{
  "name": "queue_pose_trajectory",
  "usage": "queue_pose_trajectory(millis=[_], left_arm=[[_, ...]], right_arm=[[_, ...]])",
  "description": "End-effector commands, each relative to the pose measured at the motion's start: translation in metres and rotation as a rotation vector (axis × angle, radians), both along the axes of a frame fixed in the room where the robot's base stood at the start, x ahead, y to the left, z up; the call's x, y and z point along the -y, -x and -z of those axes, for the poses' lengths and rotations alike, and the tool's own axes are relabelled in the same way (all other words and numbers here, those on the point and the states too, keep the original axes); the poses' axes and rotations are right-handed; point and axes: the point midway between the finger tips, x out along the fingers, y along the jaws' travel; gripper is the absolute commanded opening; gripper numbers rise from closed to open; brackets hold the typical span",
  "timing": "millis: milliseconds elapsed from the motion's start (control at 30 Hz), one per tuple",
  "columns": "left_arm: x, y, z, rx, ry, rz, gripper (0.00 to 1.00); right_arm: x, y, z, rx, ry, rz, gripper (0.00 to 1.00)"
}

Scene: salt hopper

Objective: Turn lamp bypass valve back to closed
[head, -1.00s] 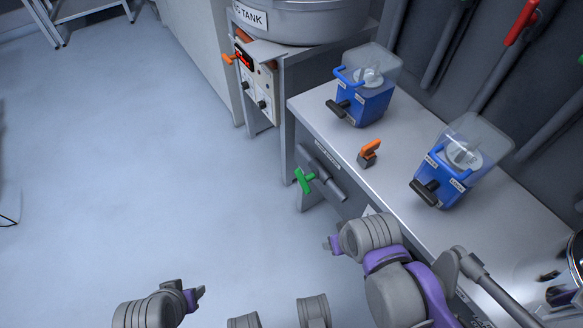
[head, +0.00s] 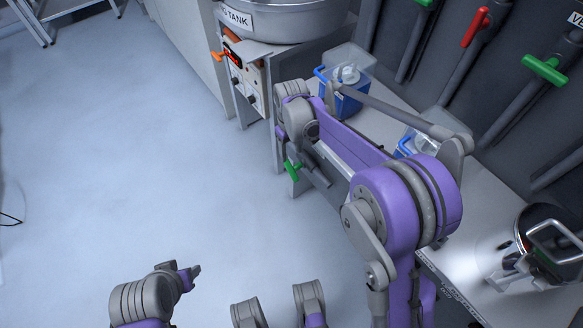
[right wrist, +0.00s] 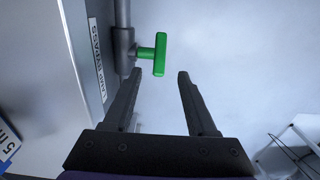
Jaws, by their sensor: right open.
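The lamp bypass valve has a green T-shaped handle (head: 292,171) on a grey pipe (head: 316,174) at the bench's front side. In the right wrist view, the green handle (right wrist: 160,55) sits just beyond my fingertips, with its crossbar about parallel to the grey pipe (right wrist: 123,40). A label reading lamp bypass (right wrist: 97,60) is on the panel beside it. My right gripper (right wrist: 159,78) is open and empty, not touching the handle; its fingers are hard to make out in the head view. My left gripper (head: 189,277) is low over the floor; its jaw opening is unclear.
Blue hoppers with clear tops (head: 347,98) stand on the bench, partly behind my right arm. A control box with an orange lever (head: 217,57) is left of the bench. A shiny metal pot (head: 535,235) is at right. The floor at left is open.

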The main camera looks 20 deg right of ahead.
Motion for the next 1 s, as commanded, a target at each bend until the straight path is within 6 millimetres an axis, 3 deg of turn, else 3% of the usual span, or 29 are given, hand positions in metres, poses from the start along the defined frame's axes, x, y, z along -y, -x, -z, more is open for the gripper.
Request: queue_pose_trajectory(millis=[167,600,1000], left_arm=[[0.0,0.0,0.007,-0.002,0.0,0.0,0.5],[0.0,-0.003,0.029,-0.01,0.0,0.0,0.5],[0.0,-0.003,0.031,-0.01,0.0,0.0,0.5]], right_arm=[[0.0,-0.001,0.021,-0.002,0.0,-0.001,0.57],[0.0,-0.001,0.097,-0.002,0.001,0.0,0.57],[0.0,0.0,0.108,-0.001,0.0,0.0,0.57]])
